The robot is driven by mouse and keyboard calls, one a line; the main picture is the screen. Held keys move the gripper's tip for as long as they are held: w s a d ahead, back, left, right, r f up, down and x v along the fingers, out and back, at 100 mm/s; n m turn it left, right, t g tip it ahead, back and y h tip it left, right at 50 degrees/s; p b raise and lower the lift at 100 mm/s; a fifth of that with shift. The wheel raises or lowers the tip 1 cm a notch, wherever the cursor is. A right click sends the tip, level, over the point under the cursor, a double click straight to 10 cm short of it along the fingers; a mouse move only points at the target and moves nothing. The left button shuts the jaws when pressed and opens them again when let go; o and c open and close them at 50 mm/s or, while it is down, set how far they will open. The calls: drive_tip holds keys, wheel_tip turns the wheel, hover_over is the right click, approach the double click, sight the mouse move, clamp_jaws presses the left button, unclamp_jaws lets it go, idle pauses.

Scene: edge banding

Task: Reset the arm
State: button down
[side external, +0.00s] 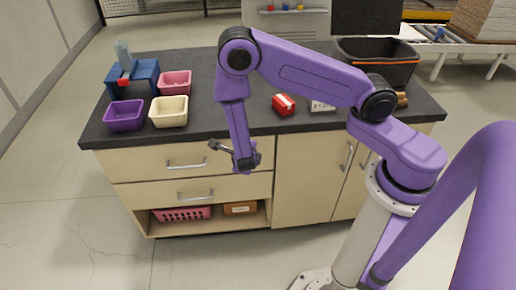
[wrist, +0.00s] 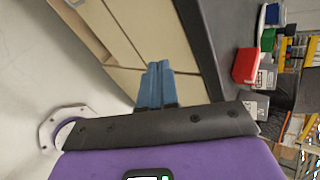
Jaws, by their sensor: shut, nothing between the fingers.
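My gripper (wrist: 157,68) shows in the wrist view with its two blue fingers together, shut and empty. In the side external view my purple arm reaches over the counter from the right. Its forearm hangs down in front of the counter's front edge, and my gripper (side external: 215,146) points left in front of the upper drawer, apart from the counter and its handles. The fingers are small and dark in that view.
The dark counter (side external: 205,118) holds purple (side external: 125,116), cream (side external: 169,111) and pink (side external: 175,83) bins, a blue box (side external: 133,78), a red-and-white box (side external: 284,104) and a black crate (side external: 378,62). Drawer handles (side external: 186,164) stick out. Floor in front is clear.

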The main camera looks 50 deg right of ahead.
drive_tip(key=s+r+m+g, duration=0.1)
drive_tip(key=s+r+m, duration=0.2)
drive_tip(key=r+m, duration=0.4)
drive_tip(key=s+r+m+g, duration=0.1)
drive_tip(key=s+r+m, duration=0.3)
drive_tip(key=r+m, duration=0.3)
drive_tip(key=s+r+m+g+y, duration=0.2)
drive_tip(key=s+r+m+y, duration=0.1)
drive_tip(key=s+r+m, duration=0.2)
drive_tip(key=s+a+r+m+g+y, duration=0.1)
drive_tip(key=s+r+m+y, duration=0.3)
drive_tip(key=s+m, duration=0.5)
drive_tip(key=s+r+g, duration=0.1)
drive_tip(key=s, duration=0.4)
drive_tip(key=shift+a+m+y, duration=0.15)
drive_tip(key=shift+m+y, duration=0.15)
drive_tip(key=shift+m, duration=0.1)
